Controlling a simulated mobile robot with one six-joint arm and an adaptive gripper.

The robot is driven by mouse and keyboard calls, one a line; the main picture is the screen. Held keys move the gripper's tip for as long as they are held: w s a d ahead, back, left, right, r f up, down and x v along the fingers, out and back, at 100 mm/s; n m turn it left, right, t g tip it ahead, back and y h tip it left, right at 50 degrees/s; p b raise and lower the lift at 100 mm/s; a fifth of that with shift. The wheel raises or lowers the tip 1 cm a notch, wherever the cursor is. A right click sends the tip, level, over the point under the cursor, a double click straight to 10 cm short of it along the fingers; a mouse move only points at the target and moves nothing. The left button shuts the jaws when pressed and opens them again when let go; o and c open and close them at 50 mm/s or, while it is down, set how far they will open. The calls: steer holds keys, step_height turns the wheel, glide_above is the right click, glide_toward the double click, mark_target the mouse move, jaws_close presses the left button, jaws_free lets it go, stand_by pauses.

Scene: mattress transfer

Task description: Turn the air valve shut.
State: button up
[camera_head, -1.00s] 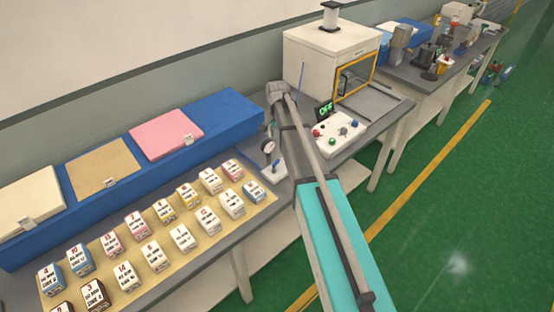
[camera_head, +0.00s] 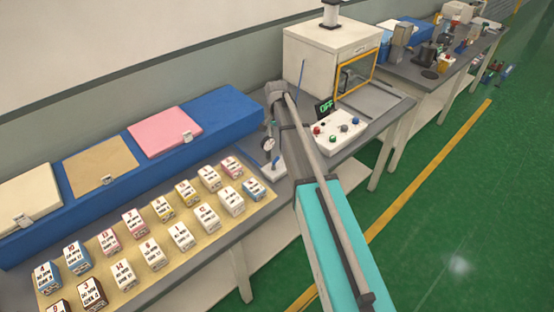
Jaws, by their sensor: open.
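The air valve seems to be part of the small assembly with a round gauge (camera_head: 268,143) on a white base plate (camera_head: 272,168), at the bench's middle. A small blue part (camera_head: 275,160) shows just below the gauge; I cannot tell its exact turn. My gripper (camera_head: 273,122) hangs at the arm's far end, over and close to this assembly. It is open, with nothing seen between its fingers. The fingers are small and partly hidden, and I cannot tell whether they touch the valve.
A white control box (camera_head: 338,132) with coloured buttons and an "OFF" display (camera_head: 325,107) stands right of my arm. Behind it is a white machine (camera_head: 325,60) with an orange-framed door. Numbered blocks (camera_head: 182,237) cover a tan mat on the left. A blue block (camera_head: 225,112) bears coloured pads.

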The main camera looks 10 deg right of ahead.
mark_target(277, 157)
steer(key=shift+f+b, duration=5.6)
steer(key=shift+f, duration=0.3)
jaws_close()
